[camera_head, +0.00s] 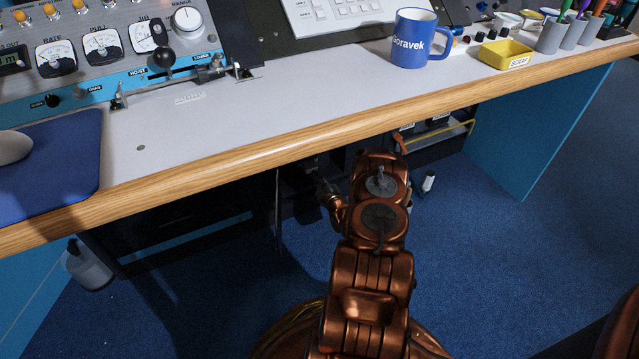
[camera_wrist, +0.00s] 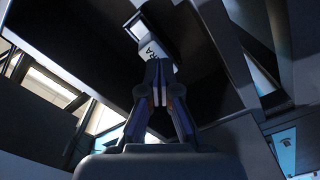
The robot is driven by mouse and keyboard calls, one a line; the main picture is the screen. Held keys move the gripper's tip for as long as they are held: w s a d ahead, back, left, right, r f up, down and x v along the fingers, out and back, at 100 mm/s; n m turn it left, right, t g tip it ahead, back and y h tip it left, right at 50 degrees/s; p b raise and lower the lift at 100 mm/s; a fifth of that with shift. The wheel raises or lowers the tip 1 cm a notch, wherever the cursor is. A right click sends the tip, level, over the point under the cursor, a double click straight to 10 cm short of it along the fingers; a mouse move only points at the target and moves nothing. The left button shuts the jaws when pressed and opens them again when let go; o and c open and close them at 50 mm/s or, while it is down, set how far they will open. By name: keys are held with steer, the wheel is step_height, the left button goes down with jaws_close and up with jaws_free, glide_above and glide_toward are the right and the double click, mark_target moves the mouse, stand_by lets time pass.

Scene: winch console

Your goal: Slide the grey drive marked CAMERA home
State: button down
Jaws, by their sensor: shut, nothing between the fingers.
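In the wrist view, a drive (camera_wrist: 151,20) has a pale label, tilted in the picture, of which I read only the letters "RA". Its body lies in a dark bay under the desk, and its edges are hard to make out. My gripper (camera_wrist: 158,66) is shut and empty, its fingertips just in front of the label end. I cannot tell whether the tips touch it. They hide part of the label. In the head view my arm reaches under the desk and the drive cannot be made out.
The desk's wooden front edge (camera_head: 250,160) hangs over my arm. A blue mug (camera_head: 413,40), a yellow scrap tray (camera_head: 506,52) and a blue mouse mat (camera_head: 50,165) are on top. A blue side panel (camera_head: 535,130) bounds the right.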

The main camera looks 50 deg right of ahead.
steer(key=shift+w, duration=0.3)
steer(key=shift+x, duration=0.8)
stand_by(0.5)
steer(key=shift+s, duration=0.15)
steer(key=p+v, duration=0.2)
steer(key=v, duration=1.2)
steer(key=shift+s, duration=0.3)
steer(key=shift+s+a, duration=0.1)
